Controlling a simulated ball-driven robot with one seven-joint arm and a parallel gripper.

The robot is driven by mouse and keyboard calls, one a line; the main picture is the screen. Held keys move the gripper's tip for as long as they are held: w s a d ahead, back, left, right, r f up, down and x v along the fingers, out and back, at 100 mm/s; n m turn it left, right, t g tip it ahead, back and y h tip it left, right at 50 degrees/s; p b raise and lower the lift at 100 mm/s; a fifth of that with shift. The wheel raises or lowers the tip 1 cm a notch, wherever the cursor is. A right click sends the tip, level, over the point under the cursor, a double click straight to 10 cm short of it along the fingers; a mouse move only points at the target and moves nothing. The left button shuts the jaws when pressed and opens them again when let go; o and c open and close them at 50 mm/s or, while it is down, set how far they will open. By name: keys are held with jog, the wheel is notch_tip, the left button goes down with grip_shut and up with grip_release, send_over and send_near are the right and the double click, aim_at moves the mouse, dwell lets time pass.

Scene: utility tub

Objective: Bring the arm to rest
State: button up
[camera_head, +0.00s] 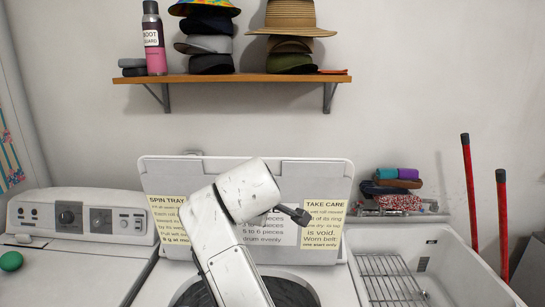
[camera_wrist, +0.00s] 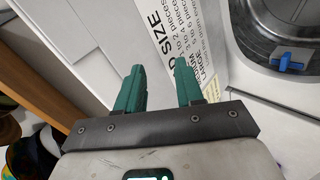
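My arm rises in front of the open washer's raised lid (camera_head: 330,173) in the head view and bends to the right near its top. In the wrist view my gripper (camera_wrist: 159,88) shows two green fingers standing apart with nothing between them, so it is open and empty. Behind the fingers is the lid's printed label (camera_wrist: 172,30). In the head view the fingers cannot be made out clearly.
The washer's open drum (camera_wrist: 262,28) holds a blue item (camera_wrist: 288,64). A shelf (camera_head: 232,79) with hats and a spray can (camera_head: 153,38) hangs above. A sink (camera_head: 455,270), red-handled tools (camera_head: 502,225) and a control panel (camera_head: 85,217) flank the washer.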

jog(key=s+d+f+m+g, duration=0.2)
jog(key=s+d+f+m, duration=0.2)
jog(key=s+d+f, duration=0.45)
jog(key=s+d+f+m+g, duration=0.1)
jog(key=s+d+f+m, duration=0.4)
jog(key=d+f, duration=0.7)
jog(key=s+d+f+m+g, duration=0.1)
jog(key=s+d+f+m, duration=0.3)
jog(key=s, duration=0.8)
jog(key=s+d+f+m+g, duration=0.2)
jog(key=s+d+f, duration=0.4)
jog(key=s, duration=0.7)
jog(key=s+d+f+m+g+b, duration=0.1)
jog(key=s+f+g+b, duration=0.1)
jog(key=s+f, duration=0.5)
jog(key=s+g, duration=0.1)
jog(key=s, duration=0.1)
jog(key=shift+s+d+f+g, duration=0.3)
jog(key=shift+s+f+g, duration=0.1)
